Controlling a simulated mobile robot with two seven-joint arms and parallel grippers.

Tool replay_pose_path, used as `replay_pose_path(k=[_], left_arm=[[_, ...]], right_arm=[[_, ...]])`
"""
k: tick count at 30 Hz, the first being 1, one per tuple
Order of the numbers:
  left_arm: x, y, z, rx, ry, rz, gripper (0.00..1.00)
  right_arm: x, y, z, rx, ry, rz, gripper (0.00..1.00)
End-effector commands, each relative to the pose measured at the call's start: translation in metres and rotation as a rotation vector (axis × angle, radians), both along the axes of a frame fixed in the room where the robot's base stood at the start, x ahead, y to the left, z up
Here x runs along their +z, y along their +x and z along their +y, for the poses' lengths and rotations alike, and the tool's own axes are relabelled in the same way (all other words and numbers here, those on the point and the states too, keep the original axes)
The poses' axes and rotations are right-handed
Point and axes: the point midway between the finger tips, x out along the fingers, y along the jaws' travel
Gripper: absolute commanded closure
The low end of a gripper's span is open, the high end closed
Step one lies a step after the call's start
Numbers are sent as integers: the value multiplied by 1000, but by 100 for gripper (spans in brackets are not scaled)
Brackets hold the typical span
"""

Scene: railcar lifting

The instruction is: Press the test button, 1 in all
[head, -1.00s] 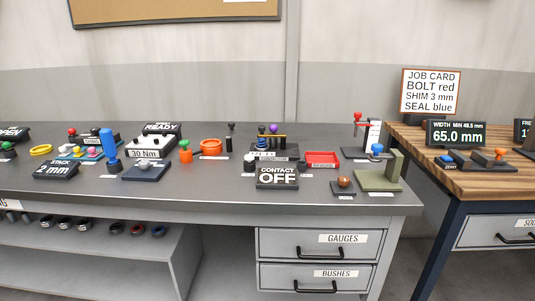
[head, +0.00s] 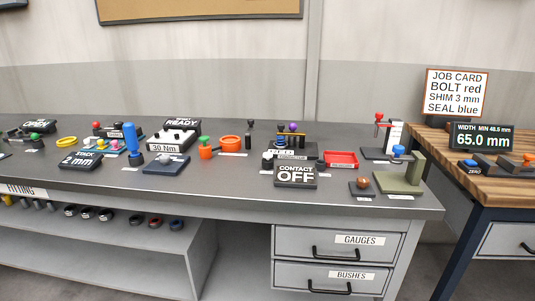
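No label reading "test" is legible, so I cannot tell for sure which part is the test button. A small dark plate with a copper-coloured dome (head: 363,183) sits near the front right of the grey bench (head: 240,192); its tag is too small to read. Left of it a black display (head: 295,174) reads CONTACT OFF. Behind that display stands a dark device with a purple knob (head: 293,128) and a blue stacked part (head: 280,143). Neither of my grippers is in view.
A tall blue handle (head: 130,138) stands at left. A wooden-topped table (head: 500,190) with a 65.0 mm display (head: 482,137) is at right.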

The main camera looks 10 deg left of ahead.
Motion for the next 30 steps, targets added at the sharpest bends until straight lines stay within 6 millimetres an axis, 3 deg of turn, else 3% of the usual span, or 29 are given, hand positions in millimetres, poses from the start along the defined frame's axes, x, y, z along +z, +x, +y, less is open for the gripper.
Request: replay_pose_path(k=[7, 30], left_arm=[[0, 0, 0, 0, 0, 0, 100], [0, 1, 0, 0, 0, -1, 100]], right_arm=[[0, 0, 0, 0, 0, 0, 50], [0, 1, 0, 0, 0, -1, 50]])
